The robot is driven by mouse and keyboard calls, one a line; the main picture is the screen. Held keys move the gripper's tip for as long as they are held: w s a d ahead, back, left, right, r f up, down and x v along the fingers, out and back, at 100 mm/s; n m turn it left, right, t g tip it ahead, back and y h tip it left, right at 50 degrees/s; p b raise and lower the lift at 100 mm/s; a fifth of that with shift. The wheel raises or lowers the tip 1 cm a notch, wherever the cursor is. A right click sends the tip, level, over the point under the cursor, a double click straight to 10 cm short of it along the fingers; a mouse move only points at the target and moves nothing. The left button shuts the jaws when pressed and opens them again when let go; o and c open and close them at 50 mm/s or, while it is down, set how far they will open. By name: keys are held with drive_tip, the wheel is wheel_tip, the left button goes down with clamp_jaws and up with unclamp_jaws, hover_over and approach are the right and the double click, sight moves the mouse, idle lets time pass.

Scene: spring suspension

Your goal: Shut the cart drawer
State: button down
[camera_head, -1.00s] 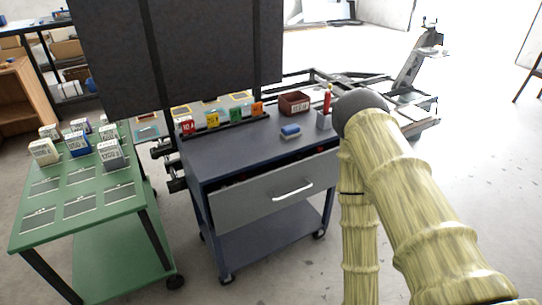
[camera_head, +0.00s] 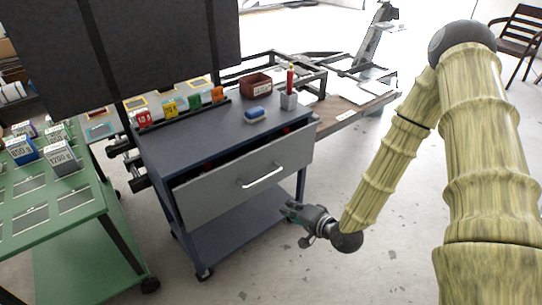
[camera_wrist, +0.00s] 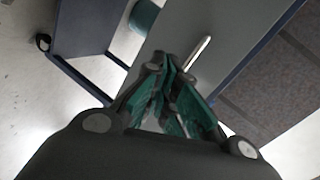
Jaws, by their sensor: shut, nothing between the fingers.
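The cart (camera_head: 215,122) is dark blue, with a flat top and a lower shelf. Its grey drawer (camera_head: 215,196) stands partly open, with a dark gap showing behind the front panel. A silver bar handle (camera_head: 262,177) sits on the front; the handle also shows in the wrist view (camera_wrist: 197,53). My gripper (camera_head: 290,212) is in front of the drawer, below and to the right of the handle. In the wrist view my gripper (camera_wrist: 172,62) has its green-sided fingers together and empty, pointing toward the drawer front (camera_wrist: 225,30). I cannot tell whether they touch it.
A green table (camera_head: 60,222) with boxes stands at left. The floor right of the cart is clear.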

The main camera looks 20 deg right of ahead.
drive_tip(key=w+d+r+m+t+y, duration=0.1)
drive_tip(key=w+d+r+m+t, duration=0.25)
drive_tip(key=r, duration=0.55)
drive_tip(key=b, duration=0.2)
approach(266, 149)
drive_tip(key=shift+t, duration=0.35)
drive_tip(key=x, duration=0.7)
drive_tip(key=shift+a+f, duration=0.1)
drive_tip(key=shift+a, duration=0.15)
drive_tip(key=shift+w, duration=0.1)
